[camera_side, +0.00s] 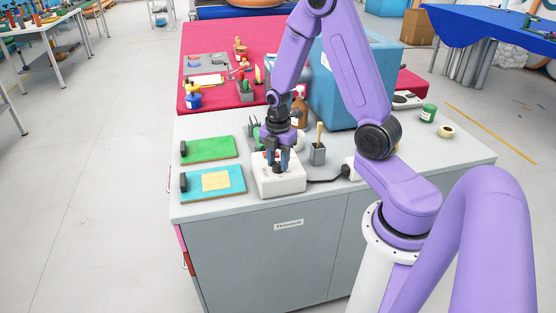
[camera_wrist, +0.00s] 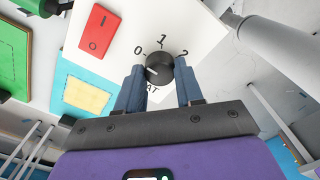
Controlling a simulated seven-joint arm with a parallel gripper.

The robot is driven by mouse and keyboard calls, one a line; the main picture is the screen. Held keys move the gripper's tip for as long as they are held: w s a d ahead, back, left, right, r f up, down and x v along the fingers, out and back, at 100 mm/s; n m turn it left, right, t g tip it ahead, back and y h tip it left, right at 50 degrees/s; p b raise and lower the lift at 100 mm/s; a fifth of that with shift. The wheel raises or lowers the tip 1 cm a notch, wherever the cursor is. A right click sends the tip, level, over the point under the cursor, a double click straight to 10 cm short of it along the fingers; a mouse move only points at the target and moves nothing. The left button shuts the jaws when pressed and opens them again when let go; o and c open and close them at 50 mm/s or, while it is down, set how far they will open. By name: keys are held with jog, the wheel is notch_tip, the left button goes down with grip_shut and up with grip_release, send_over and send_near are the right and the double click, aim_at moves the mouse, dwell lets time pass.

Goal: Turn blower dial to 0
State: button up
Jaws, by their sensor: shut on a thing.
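The white blower box (camera_side: 280,185) stands on the grey worktop near its front edge, with my gripper (camera_side: 278,168) pointing down over its top. In the wrist view, the black round dial (camera_wrist: 160,68) sits on the white panel (camera_wrist: 195,30), between the two blue-grey fingers of my gripper (camera_wrist: 159,88). The gripper is shut on the dial. Marks 0, 1 and 2 run around the dial from left to right. A pale line on the dial appears to point left, somewhat below the 0 mark. A red rocker switch (camera_wrist: 99,30) lies to the left.
A green board (camera_side: 208,150) and a turquoise board with a yellow patch (camera_side: 214,182) lie left of the blower. A grey cup with a brush (camera_side: 318,153), a brown bottle (camera_side: 299,108) and a large blue box (camera_side: 345,95) stand behind. A black cable (camera_side: 325,180) runs right.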

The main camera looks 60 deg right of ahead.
aim_at(278, 164)
dwell(0.3)
jog(key=o, duration=1)
jog(key=shift+o, duration=0.2)
jog(key=shift+r, duration=0.1)
notch_tip(278, 164, up, 17)
jog(key=shift+r, duration=0.15)
jog(key=s+a+f+m, duration=0.2)
jog(key=s+a+m, duration=0.1)
jog(key=s+a, duration=1.1)
jog(key=s+a+f+m, duration=0.1)
jog(key=s+a+m, duration=0.1)
jog(key=s+a, duration=0.2)
jog(key=s, duration=0.2)
jog(key=shift+s+f, duration=0.15)
jog(key=shift+s, duration=0.2)
